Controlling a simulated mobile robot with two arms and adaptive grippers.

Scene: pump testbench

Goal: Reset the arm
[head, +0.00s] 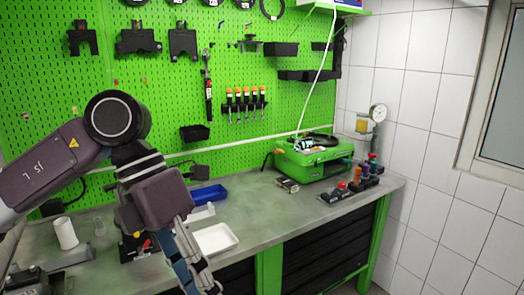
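My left arm comes in from the left and bends down at the elbow in front of the bench. My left gripper (198,272) points downward over the bench's front edge, near the bottom of the head view. Its fingers are seen from the side and partly overlap, so I cannot tell whether they are open or shut. I see nothing held in it. My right arm and gripper are not in view.
The grey workbench (262,220) carries a white tray (215,239), a blue bin (209,193), a white cylinder (65,233) and a green pump case (315,161). A green pegboard (230,60) with tools stands behind. The bench's middle is clear.

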